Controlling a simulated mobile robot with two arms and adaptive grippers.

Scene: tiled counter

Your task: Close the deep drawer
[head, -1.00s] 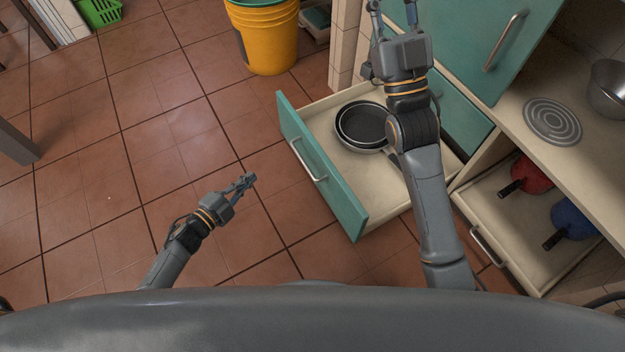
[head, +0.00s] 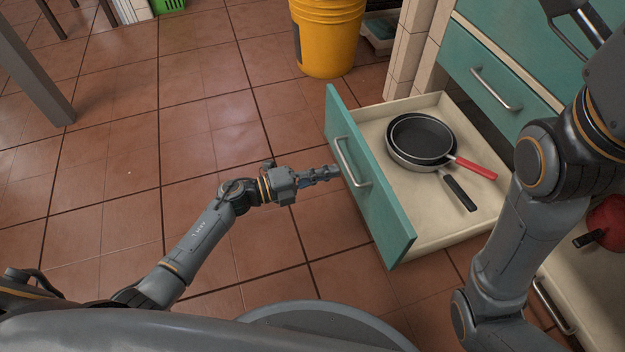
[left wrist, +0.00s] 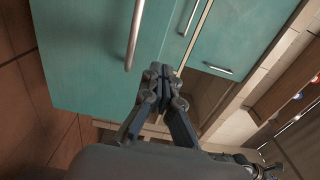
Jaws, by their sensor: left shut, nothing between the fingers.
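The deep drawer (head: 395,105) is pulled out, with its teal front (head: 350,165) facing left and a metal bar handle (head: 352,162) on it. My left gripper (head: 334,172) is shut and empty, just in front of the drawer front and close to the handle. Whether it touches is unclear. In the left wrist view the shut fingertips (left wrist: 160,72) appear beside the teal panel with a handle (left wrist: 135,35). My right gripper (head: 572,12) is at the top right, cut off by the frame edge; its opening is unclear.
Two stacked pans (head: 420,140), with red and black handles, lie inside the drawer. A lower compartment with a red item (head: 607,222) is at right, partly behind my right arm. A yellow bucket (head: 328,40) stands behind. Tiled floor (head: 120,150) at left is clear.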

